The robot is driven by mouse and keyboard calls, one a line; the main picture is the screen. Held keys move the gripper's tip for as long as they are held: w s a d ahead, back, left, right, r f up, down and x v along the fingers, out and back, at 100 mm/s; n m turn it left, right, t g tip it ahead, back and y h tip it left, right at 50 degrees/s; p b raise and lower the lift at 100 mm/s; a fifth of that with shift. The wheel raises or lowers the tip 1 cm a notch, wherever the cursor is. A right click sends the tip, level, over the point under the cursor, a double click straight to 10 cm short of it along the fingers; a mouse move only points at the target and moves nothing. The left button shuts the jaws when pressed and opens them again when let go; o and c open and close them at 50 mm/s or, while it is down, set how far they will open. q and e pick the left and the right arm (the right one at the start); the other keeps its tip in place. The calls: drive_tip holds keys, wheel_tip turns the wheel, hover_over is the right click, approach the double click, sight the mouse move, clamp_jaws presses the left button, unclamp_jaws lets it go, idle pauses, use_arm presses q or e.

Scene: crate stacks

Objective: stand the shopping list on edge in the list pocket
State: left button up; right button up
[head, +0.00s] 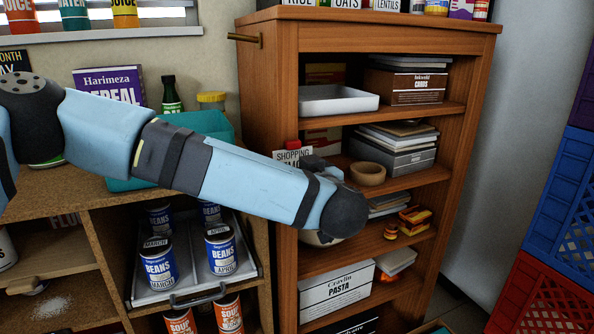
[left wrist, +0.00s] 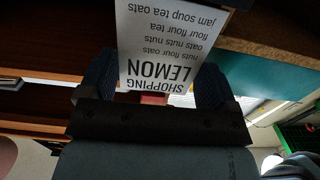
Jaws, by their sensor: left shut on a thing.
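The shopping list is a white card with black print, headed SHOPPING and LEMON. In the left wrist view the shopping list (left wrist: 178,38) stands between the two dark fingers of my left gripper (left wrist: 153,88), its print upside down. My left gripper is shut on it. In the head view only the top part of the shopping list (head: 292,155) shows above my left forearm, in front of the wooden shelf unit's left side. My left fingers are mostly hidden there. I cannot make out the list pocket in either view. My right gripper is not in view.
A teal crate (head: 205,122) is on the counter at left. Bean cans fill a pull-out tray (head: 245,270) below. Blue and red crates (head: 560,200) stand at right.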

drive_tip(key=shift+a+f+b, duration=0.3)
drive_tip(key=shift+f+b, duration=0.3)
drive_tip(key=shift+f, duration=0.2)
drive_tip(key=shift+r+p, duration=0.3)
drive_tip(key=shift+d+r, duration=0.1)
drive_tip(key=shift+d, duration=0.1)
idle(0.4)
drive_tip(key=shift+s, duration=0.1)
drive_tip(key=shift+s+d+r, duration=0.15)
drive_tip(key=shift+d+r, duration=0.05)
